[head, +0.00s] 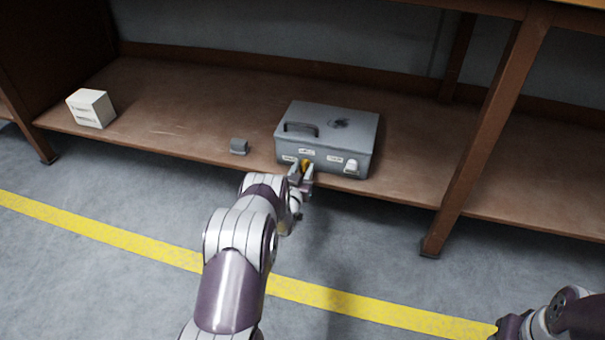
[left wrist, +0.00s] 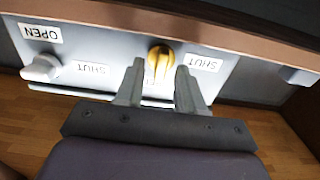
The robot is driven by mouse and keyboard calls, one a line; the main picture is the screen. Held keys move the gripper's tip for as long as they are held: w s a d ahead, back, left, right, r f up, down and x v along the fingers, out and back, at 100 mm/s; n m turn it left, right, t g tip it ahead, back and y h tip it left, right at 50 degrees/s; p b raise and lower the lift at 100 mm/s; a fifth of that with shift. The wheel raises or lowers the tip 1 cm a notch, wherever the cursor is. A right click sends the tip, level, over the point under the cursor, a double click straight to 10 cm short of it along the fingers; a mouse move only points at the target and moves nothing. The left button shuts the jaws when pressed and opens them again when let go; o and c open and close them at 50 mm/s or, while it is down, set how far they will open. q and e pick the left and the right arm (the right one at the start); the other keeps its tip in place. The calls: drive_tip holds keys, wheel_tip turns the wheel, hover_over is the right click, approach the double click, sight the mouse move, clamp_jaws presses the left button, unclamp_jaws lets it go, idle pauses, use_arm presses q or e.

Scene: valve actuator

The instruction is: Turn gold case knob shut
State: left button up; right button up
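The gold knob (head: 306,163) is on the front face of the grey case (head: 355,125), which sits on the brown shelf. In the left wrist view, which looks upside down, the gold knob (left wrist: 161,52) shows a raised ridge running roughly up and down the picture. My left gripper (head: 301,175) is at the case front. In the left wrist view its two fingers (left wrist: 160,72) are apart, one on each side of the knob's near end, with gaps visible. A SHUT label (left wrist: 203,63) is beside the knob. My right gripper is out of view.
A white knob (head: 351,166) is on the same case face, near an OPEN label (left wrist: 41,34). A brown post (head: 490,130) stands at the right.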

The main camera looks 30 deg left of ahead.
use_arm(q)
clamp_jaws()
drive_tip(key=shift+m, duration=0.3)
drive_tip(key=m, duration=0.3)
drive_tip(key=shift+d+m, duration=0.15)
drive_tip(key=shift+m, duration=0.25)
drive_tip(key=m, duration=0.4)
drive_tip(key=shift+d+f+m, duration=0.15)
drive_tip(key=shift+m, duration=0.15)
drive_tip(key=m, duration=0.4)
drive_tip(key=shift+d+f, duration=0.1)
drive_tip(key=shift+f+m, duration=0.2)
drive_tip(key=shift+m, duration=1.8)
